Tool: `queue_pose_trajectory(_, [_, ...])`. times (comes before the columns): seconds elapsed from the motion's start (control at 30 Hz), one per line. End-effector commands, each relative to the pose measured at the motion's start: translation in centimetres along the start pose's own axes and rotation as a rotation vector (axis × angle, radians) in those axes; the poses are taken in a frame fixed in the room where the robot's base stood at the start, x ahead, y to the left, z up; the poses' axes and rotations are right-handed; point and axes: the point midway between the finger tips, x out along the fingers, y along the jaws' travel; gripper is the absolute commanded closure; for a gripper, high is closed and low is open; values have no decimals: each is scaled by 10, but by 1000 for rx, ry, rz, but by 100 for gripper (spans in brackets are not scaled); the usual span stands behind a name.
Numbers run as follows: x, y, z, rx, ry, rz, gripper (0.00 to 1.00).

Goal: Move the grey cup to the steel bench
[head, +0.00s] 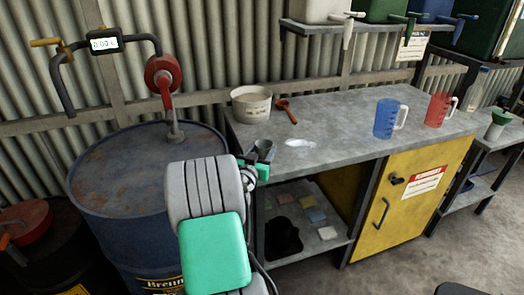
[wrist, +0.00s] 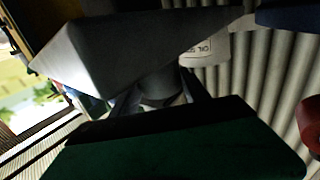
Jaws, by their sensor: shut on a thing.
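The grey cup (head: 265,148) is small and dark grey in the head view, partly hidden by my wrist. My gripper (head: 262,160) is shut on it at the near left corner of the steel bench (head: 345,112). I cannot tell whether the cup touches the top or is held above it. In the wrist view, the dark cup (wrist: 160,85) shows between the fingers, mostly in shadow.
The middle of the bench top is clear.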

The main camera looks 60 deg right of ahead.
Motion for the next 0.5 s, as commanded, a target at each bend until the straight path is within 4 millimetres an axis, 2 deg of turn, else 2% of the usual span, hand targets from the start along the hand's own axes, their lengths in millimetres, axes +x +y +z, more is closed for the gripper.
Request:
queue_pose_trajectory(0.37, [0, 0, 5, 2, 4, 0, 86])
queue_pose_trajectory(0.4, [0, 0, 4, 2, 3, 0, 44])
queue_pose_trajectory(0.5, [0, 0, 4, 2, 3, 0, 36])
